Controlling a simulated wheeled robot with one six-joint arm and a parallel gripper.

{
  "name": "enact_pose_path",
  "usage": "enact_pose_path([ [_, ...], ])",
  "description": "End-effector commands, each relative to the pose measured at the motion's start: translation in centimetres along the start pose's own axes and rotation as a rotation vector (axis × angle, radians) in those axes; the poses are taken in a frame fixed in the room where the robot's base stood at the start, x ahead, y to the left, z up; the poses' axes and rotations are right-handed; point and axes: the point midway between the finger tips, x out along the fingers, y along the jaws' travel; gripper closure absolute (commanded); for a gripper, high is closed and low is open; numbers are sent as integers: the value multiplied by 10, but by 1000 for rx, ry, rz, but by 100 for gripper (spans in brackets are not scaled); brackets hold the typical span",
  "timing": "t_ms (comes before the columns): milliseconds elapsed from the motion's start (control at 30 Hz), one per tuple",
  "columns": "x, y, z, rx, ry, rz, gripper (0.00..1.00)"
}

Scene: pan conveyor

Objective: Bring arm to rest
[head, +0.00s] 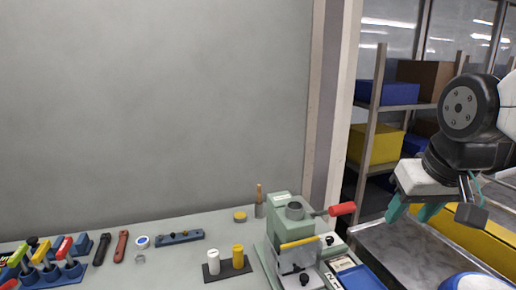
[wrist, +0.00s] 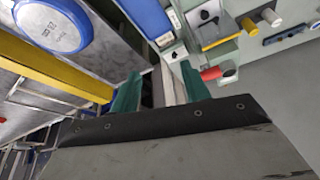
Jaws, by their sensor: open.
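My gripper (head: 412,212) hangs at the right of the head view, in the air above a grey metal surface (head: 385,243). Its two teal fingers point down and stand apart. In the wrist view my gripper (wrist: 160,88) shows the same two fingers spread, with nothing between them. A round blue pan-like item (head: 468,282) is cut off at the lower right of the head view, below my gripper. It also shows at the upper left of the wrist view (wrist: 55,22).
A green press (head: 292,230) with a red handle (head: 342,209) stands on the bench left of my gripper. A yellow rail (head: 470,245) runs along the metal surface. Shelves with yellow (head: 375,147) and blue boxes stand behind. Tools lie along the bench.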

Motion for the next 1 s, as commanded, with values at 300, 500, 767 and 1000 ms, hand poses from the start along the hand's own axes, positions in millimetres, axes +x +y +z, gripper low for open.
enact_pose_path([
  [300,-2,3,52,-9,88,6,54],
  [500,9,4,107,-7,-150,9,54],
  [767,9,7,135,-6,-270,11,54],
  [1000,9,7,134,-6,-268,11,54],
])
